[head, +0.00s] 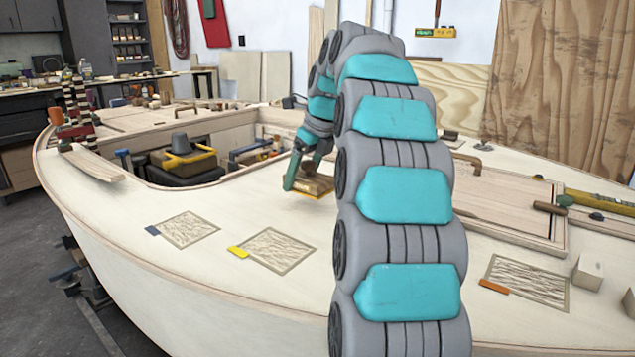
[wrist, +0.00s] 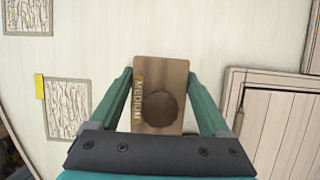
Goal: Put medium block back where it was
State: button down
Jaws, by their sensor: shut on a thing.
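The medium block (wrist: 172,75) is a wooden block labelled MEDIUM, with a round dark knob on top. In the wrist view it sits between the two green fingers of my gripper (wrist: 160,82), which is shut on it. In the head view my gripper (head: 306,172) holds the block (head: 318,186) over the pale deck, beyond the hatched patches; I cannot tell whether it touches the deck. A hatched patch with a yellow tab (head: 272,250) lies nearer; it also shows left of the block in the wrist view (wrist: 68,107).
A blue-tabbed patch (head: 187,229) lies at left and an orange-tabbed patch (head: 528,283) at right, near small pale blocks (head: 588,272). An open cockpit with a black and yellow toolbox (head: 185,162) is behind. A plank hatch (head: 505,203) is at right.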

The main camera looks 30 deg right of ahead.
jog(key=shift+w+d+f+p, duration=0.1)
jog(key=shift+w+d, duration=0.25)
jog(key=shift+d, duration=0.55)
jog(key=shift+w+d+f+p, duration=0.1)
jog(key=shift+w+d, duration=0.2)
jog(key=shift+d, duration=0.65)
jog(key=shift+w+d+f+p, duration=0.1)
jog(key=shift+w+d, duration=0.25)
jog(key=shift+d, duration=0.55)
jog(key=shift+f, duration=1.7)
jog(key=shift+f, duration=0.2)
grip_release()
jog(key=shift+r, duration=0.25)
jog(key=a+v, duration=0.1)
jog(key=v, duration=0.6)
jog(key=shift+d+r, duration=0.2)
jog(key=shift+d, duration=0.3)
jog(key=shift+s, duration=0.1)
